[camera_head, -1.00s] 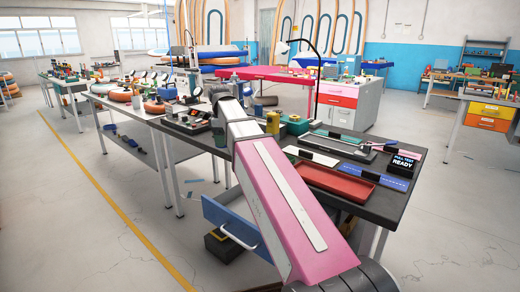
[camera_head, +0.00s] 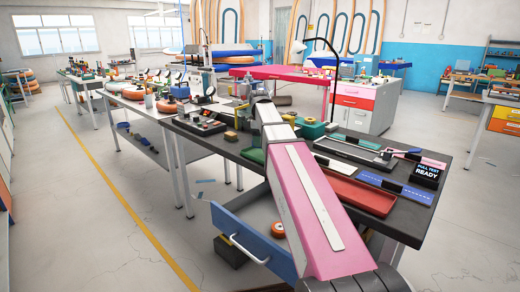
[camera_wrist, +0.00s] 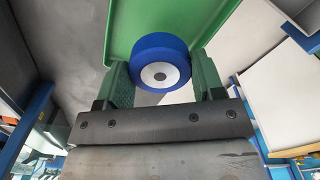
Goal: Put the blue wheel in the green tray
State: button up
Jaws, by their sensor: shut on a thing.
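The blue wheel (camera_wrist: 151,46), with a pale hub, sits between the two green-grey fingers of my gripper (camera_wrist: 162,74) in the wrist view. My gripper is shut on it. A green surface with an edge (camera_wrist: 133,22), which looks like the green tray, lies directly beyond the wheel. I cannot tell whether the wheel touches it. In the head view my pink arm reaches over the dark workbench and hides the wheel. A green piece (camera_head: 252,154) shows just left of my arm there; I cannot tell whether it is the tray.
A red tray (camera_head: 362,193), a blue mat (camera_head: 405,190) and a black sign (camera_head: 426,173) lie on the bench (camera_head: 408,222) right of my arm. A blue drawer (camera_head: 240,240) stands open below, with an orange round thing (camera_head: 277,229) in it. Floor at left is clear.

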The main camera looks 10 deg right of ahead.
aim_at(260, 155)
jog(key=shift+w+d+f, duration=0.1)
jog(key=shift+d+f, duration=0.15)
jog(key=shift+f, duration=1.9)
jog(key=shift+f, duration=0.1)
jog(key=o, duration=1)
notch_tip(260, 155, up, 12)
jog(key=shift+r, duration=0.15)
